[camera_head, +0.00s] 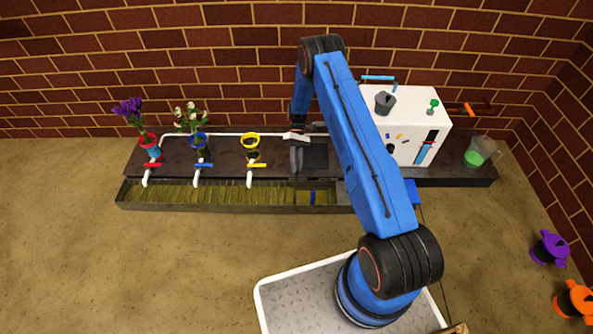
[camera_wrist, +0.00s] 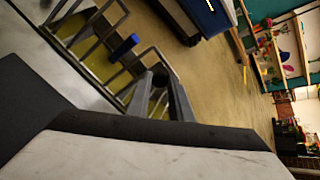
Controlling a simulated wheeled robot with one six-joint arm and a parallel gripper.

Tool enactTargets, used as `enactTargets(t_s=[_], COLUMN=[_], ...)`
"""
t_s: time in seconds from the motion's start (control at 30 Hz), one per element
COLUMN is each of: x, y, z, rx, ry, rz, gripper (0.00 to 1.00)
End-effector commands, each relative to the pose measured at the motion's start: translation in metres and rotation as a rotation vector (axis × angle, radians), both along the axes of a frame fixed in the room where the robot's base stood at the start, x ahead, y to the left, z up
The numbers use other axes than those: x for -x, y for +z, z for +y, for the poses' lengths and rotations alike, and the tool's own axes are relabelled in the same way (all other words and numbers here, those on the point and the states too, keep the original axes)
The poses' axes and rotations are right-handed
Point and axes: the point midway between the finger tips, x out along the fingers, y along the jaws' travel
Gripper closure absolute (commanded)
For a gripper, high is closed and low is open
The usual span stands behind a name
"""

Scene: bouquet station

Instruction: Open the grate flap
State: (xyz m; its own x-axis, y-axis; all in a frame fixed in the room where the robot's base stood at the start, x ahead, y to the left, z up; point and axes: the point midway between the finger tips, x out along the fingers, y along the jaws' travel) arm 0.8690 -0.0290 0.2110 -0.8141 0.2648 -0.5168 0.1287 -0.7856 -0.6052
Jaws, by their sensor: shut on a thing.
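The grate (camera_head: 215,195) covers a long trough along the counter's front edge. It also shows in the wrist view (camera_wrist: 84,35) as metal bars over yellowish liquid. A small blue piece (camera_wrist: 122,46) stands among the bars, and a blue strip (camera_head: 312,197) shows there in the head view. I cannot tell the flap's outline or whether it is raised. My gripper (camera_head: 296,170) points down near the counter's front edge. In the wrist view my gripper (camera_wrist: 164,82) is shut on a dark rounded piece (camera_wrist: 160,74) beside the grate. Its link to the flap is unclear.
Red, blue and yellow taps (camera_head: 257,166) line the counter left of my gripper. Flowers (camera_head: 192,118) stand in holders behind them. A white box (camera_head: 412,105) and a jug with green liquid (camera_head: 478,153) are at the right. The floor (camera_head: 150,260) before the trough is clear.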

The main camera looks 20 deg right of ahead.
Motion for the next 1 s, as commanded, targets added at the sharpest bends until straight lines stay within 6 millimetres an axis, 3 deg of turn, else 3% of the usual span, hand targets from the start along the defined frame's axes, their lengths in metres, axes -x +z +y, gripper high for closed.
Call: enactTargets(t_s=[0.73,0.77,0.8,0.83,1.0], x=[-0.0098,-0.0098,-0.0097,-0.0097,-0.0095], y=[-0.0010,-0.0010,-0.0010,-0.0010,-0.0004], z=[-0.0036,-0.0036,-0.0036,-0.0035,-0.0032], rx=[-0.025,-0.025,-0.025,-0.025,-0.025], ry=[0.000,0.000,0.000,0.000,0.000], rz=[0.075,0.075,0.075,0.075,0.077], gripper=[1.00,0.76,0.66,0.62,0.62])
